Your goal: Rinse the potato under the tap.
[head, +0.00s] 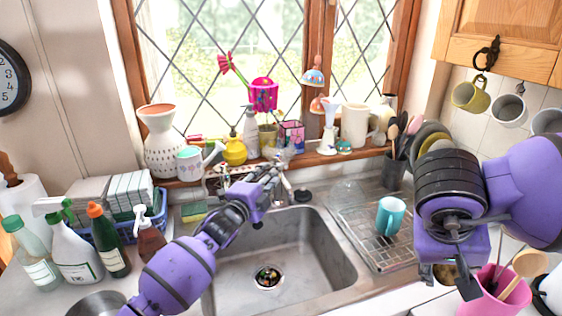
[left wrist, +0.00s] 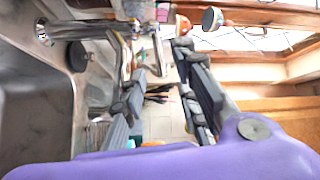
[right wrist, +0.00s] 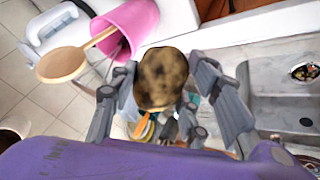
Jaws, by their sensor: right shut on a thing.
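A brown, dark-speckled potato (right wrist: 162,78) sits between the fingers of my right gripper (right wrist: 170,100), which is shut on it. In the head view my right gripper (head: 446,282) hangs right of the drying rack, near the pink pot, and mostly hides the potato. The metal tap (head: 284,190) stands behind the sink (head: 325,240). My left gripper (head: 268,186) is beside the tap, over the sink's back edge. In the left wrist view its fingers (left wrist: 165,100) are apart with nothing clearly held, and the tap spout (left wrist: 85,31) is close by. No running water shows.
A wire drying rack (head: 365,243) with a teal mug (head: 390,215) lies between the sink and my right gripper. A pink utensil pot (head: 490,300) is beside that gripper. Several bottles (head: 75,250) stand left. The basin is open, with scraps in its drain (head: 267,277).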

